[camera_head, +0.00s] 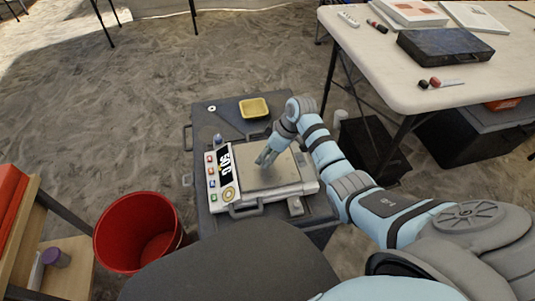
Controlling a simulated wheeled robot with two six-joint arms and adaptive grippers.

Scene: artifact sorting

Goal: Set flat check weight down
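My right gripper (265,160) reaches in from the right and points down just over the pan of a scale (285,186). Its fingers look close together, but the view is too small to tell whether they are shut or hold anything. I cannot clearly make out the flat check weight. A small metal block (295,206) lies by the scale's front right corner, and a pale ring-shaped disc (212,108) lies at the back left of the dark case (205,126). The scale's tilted panel (222,176) has a lit display and coloured buttons. My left gripper is not in view.
A yellow tray (255,107) sits on the case behind the scale. A red bucket (137,232) stands on the left, near a wooden shelf (65,268). A white table (385,75) with a dark box (445,46) is at the right. Open sandy ground lies behind.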

